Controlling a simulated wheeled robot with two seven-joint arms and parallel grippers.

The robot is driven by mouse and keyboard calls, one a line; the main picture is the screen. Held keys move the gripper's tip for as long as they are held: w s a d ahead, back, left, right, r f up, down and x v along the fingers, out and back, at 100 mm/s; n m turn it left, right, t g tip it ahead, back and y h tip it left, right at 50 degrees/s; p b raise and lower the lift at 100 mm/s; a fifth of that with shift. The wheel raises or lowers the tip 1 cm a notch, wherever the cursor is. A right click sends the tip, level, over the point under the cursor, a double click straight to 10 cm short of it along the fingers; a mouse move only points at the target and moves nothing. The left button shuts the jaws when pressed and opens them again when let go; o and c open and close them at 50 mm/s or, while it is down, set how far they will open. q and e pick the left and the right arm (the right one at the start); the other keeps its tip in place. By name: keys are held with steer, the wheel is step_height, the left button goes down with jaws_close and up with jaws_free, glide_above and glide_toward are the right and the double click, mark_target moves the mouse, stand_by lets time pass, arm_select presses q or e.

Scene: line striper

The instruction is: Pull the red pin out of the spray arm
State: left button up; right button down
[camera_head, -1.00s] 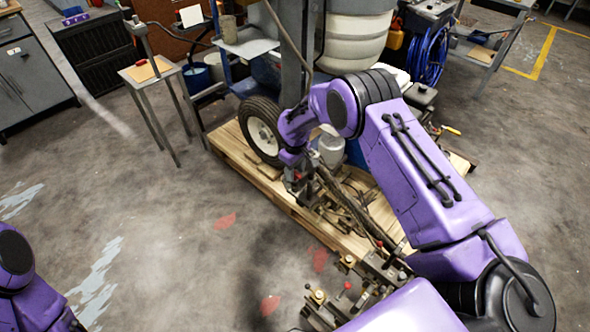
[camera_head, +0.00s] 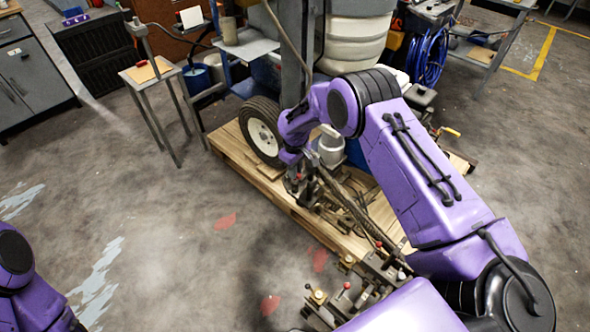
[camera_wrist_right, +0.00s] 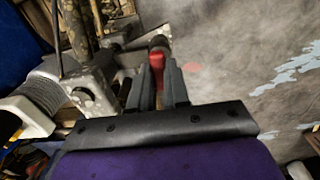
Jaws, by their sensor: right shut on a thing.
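The red pin (camera_wrist_right: 157,58) shows in the right wrist view between the fingers of my right gripper (camera_wrist_right: 160,82). The fingers are shut on it. The metal spray arm fitting (camera_wrist_right: 97,92) lies just left of the fingers in that view; I cannot tell whether the pin is still seated in it. In the head view my right gripper (camera_head: 296,186) points down at the machine beside the wheel, and the pin is too small and covered to make out there. My left arm shows only at the lower left edge; its gripper is out of view.
A black tire with a pale rim (camera_head: 262,132) stands on the wooden pallet (camera_head: 240,158) by my right gripper. Dark hoses (camera_head: 350,205) run across the pallet. A small side table (camera_head: 150,70) stands at the upper left. The floor left of the pallet is clear.

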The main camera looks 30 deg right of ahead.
steer(key=shift+r, duration=0.35)
steer(key=shift+r+p, duration=3.05)
steer(key=shift+r, duration=0.25)
